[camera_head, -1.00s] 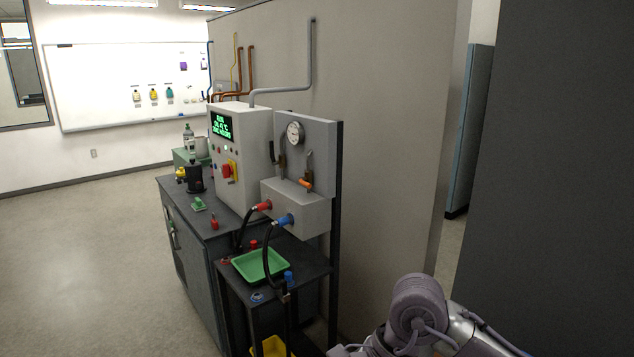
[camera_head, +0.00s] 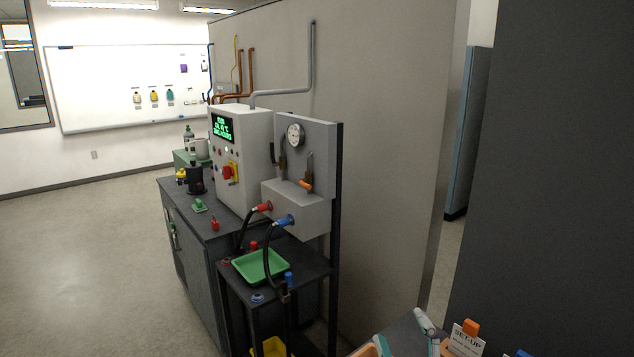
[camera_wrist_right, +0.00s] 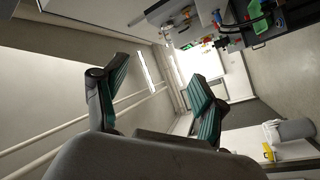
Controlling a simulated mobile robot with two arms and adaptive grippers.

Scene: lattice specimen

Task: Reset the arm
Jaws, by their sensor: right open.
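My right gripper (camera_wrist_right: 157,72) shows in the right wrist view with its two teal-padded fingers spread apart. Nothing is between them. In the wrist view the room appears tilted, with the dark workbench (camera_wrist_right: 274,30) far off at the upper right, well clear of the fingers.
In the head view, a grey control box (camera_head: 255,150) stands on a dark bench beside a lower stand with a green tray (camera_head: 247,266). At the bottom right, a table edge holds a SET-UP sign (camera_head: 466,340). Open floor (camera_head: 90,260) lies left.

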